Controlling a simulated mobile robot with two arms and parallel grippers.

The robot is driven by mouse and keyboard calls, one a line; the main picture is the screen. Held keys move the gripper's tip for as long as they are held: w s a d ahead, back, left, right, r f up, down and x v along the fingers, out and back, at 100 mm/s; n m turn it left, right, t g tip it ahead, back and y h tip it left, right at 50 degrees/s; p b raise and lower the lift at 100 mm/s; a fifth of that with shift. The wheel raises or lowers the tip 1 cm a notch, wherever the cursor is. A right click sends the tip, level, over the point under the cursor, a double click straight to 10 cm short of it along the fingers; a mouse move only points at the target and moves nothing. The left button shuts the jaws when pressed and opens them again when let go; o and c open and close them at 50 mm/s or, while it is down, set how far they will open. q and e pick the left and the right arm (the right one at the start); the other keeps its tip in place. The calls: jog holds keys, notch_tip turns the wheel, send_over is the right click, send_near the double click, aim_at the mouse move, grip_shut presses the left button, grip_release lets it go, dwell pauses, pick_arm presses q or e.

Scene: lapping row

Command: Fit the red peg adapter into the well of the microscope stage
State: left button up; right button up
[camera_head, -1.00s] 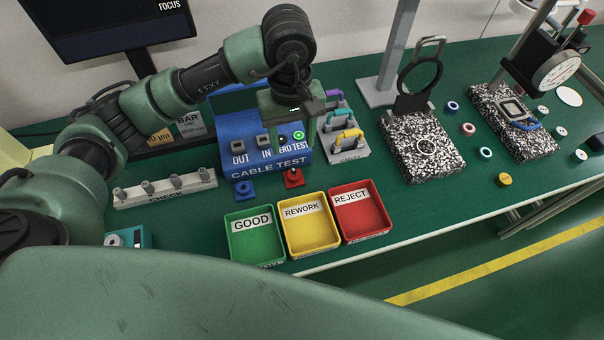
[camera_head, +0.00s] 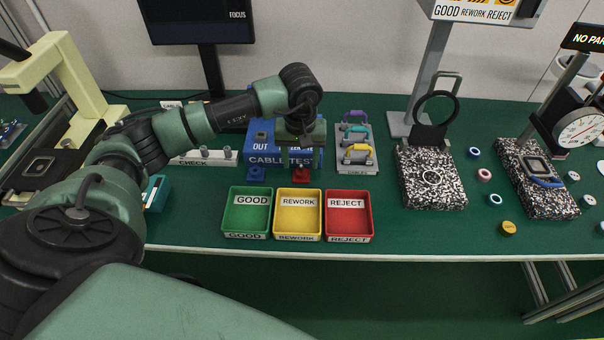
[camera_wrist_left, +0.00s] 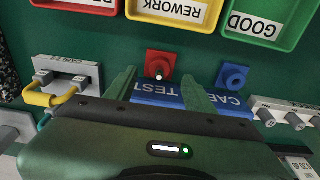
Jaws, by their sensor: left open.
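The red peg adapter (camera_head: 302,174) sits on the green bench in front of the blue CABLE TEST box. In the left wrist view the adapter (camera_wrist_left: 160,65) shows a square red base with a round part and a pale peg tip. My left gripper (camera_head: 300,160) is above it, pointing down. Its two green fingers (camera_wrist_left: 158,76) are open and apart, with the adapter seen between and just beyond their tips. The pale yellow microscope (camera_head: 62,75) stands at the far left, with a dark stage (camera_head: 22,182) bearing a square, lighter-rimmed well (camera_head: 39,167). My right gripper is not seen.
A blue adapter (camera_head: 256,174) sits beside the red one. GOOD (camera_head: 247,212), REWORK (camera_head: 298,214) and REJECT (camera_head: 348,214) trays line the front edge. A CHECK rack (camera_head: 205,157) and teal block (camera_head: 157,192) lie toward the microscope. Cable handles (camera_head: 356,152) stand right of the box.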

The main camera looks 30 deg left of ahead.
aim_at(301, 166)
pick_arm(q)
notch_tip(301, 166, down, 2)
jog(key=shift+f, duration=0.15)
jog(key=shift+w+f, duration=0.15)
jog(key=shift+f, duration=0.3)
grip_shut()
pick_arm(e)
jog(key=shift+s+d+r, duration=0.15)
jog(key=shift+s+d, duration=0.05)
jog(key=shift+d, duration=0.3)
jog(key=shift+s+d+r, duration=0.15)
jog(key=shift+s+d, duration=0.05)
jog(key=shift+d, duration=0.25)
pick_arm(q)
jog(key=shift+r, duration=0.1)
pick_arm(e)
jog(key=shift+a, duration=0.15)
pick_arm(q)
jog(key=shift+r, duration=0.45)
notch_tip(301, 166, up, 19)
jog(key=b, duration=0.1)
jog(key=s+d+f+m+p, duration=0.1)
jog(key=s+d+f+m, duration=0.1)
jog(key=s+d+m, duration=0.4)
jog(key=s+d, duration=0.5)
jog(key=d, duration=0.2)
jog(key=shift+h+p, duration=0.35)
jog(key=shift+h, duration=0.05)
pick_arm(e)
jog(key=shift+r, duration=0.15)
